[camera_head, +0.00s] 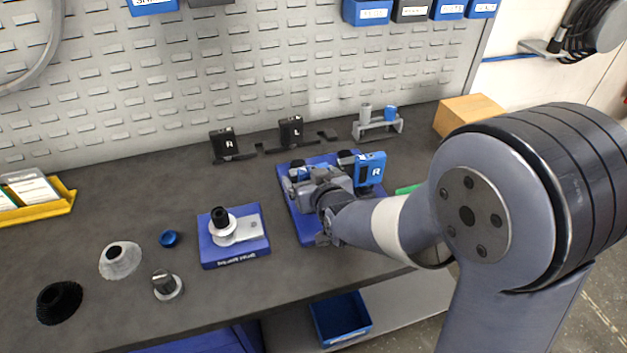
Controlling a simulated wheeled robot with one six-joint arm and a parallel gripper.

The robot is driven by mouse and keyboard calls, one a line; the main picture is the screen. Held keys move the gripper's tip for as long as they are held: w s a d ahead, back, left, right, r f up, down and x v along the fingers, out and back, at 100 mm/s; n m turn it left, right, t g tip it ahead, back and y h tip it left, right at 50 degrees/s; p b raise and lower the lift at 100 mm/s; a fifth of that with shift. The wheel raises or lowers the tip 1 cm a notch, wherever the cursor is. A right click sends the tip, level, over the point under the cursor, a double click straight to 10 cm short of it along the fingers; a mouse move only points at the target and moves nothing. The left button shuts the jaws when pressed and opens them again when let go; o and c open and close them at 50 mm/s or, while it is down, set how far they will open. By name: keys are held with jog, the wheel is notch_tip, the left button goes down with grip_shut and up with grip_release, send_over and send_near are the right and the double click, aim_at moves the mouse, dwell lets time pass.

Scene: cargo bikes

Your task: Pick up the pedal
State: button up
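Two black pedals stand at the back of the bench, one marked R (224,144) and one marked L (291,131). A blue block marked R (371,169), perhaps also a pedal, stands on the right part of a blue mat (304,226). My gripper (322,165) is over this mat, just left of the blue block. Its two dark fingertips look spread apart, with no object clearly seen between them. My wrist hides part of the mat, and I cannot tell whether the right finger touches the blue block.
A blue fixture (252,256) with a white ring and black knob sits left of the mat. Loose round parts lie further left. A grey stand (378,127) and a cardboard box (467,114) are at the back right. A yellow tray (38,206) is far left.

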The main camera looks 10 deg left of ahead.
jog(key=c, duration=1.2)
jog(key=shift+o, duration=0.2)
